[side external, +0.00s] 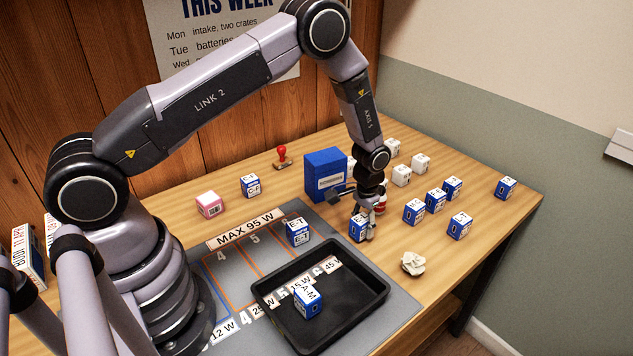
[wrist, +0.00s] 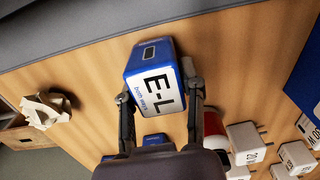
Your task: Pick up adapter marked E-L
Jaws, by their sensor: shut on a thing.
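The adapter marked E-L (wrist: 152,82) is a blue block with a white top label, large in the wrist view. My gripper (wrist: 160,98) is shut on it, with one finger on each side. In the side external view my gripper (side external: 366,232) is at the table, and the blue-and-white adapter (side external: 357,229) is partly hidden behind its fingers. I cannot tell whether the adapter touches the table or is slightly lifted.
A black tray (side external: 272,317) holds an adapter marked A-M (side external: 307,301). An adapter marked E-T (side external: 298,232) stands on the grey mat (side external: 222,257). Several blue adapters stand at right. A blue box (side external: 325,170) stands behind my gripper. Crumpled paper (side external: 413,263) lies in front.

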